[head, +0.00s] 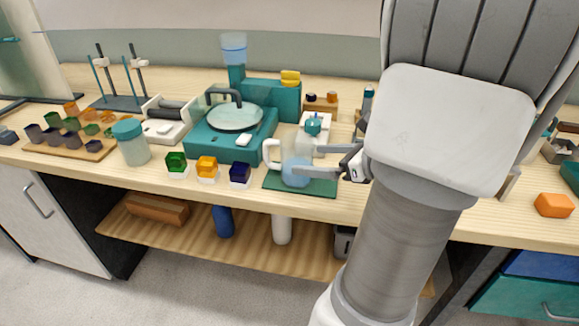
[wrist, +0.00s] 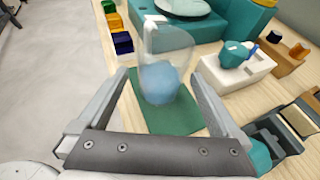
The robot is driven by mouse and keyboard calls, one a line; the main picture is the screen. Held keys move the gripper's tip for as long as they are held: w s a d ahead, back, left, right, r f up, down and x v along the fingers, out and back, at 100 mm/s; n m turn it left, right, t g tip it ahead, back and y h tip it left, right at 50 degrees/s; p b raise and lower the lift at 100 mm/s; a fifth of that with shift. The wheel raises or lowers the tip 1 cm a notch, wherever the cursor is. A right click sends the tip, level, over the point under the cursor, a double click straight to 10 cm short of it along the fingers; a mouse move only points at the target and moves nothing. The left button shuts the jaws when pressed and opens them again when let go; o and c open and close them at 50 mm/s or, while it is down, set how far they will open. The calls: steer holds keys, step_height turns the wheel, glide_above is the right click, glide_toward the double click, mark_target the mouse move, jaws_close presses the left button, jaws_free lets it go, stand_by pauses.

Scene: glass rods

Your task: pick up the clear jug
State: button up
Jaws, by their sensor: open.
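The clear jug (head: 297,167) stands upright on a dark green mat (head: 316,187) near the bench's front edge. It has a pale handle on its left side and something blue in its lower part. In the wrist view the jug (wrist: 167,65) stands ahead, between my fingers, with its handle on the far side. My gripper (head: 328,161) reaches in from the right, open, with a finger on either side of the jug. In the wrist view my gripper (wrist: 163,80) spans the jug; I cannot tell whether either finger touches it.
A teal machine with a round plate (head: 232,117) stands behind the jug. Green, amber and dark blue blocks (head: 207,168) sit to its left. A white block with a teal piece (wrist: 233,68) stands close on the right in the wrist view. An orange block (head: 554,205) lies far right.

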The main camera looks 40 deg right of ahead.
steer(key=shift+b+x, duration=1.25)
steer(key=shift+x, duration=2.3)
steer(key=shift+d+f, duration=0.1)
steer(key=shift+d, duration=0.05)
steer(key=c, duration=1.3)
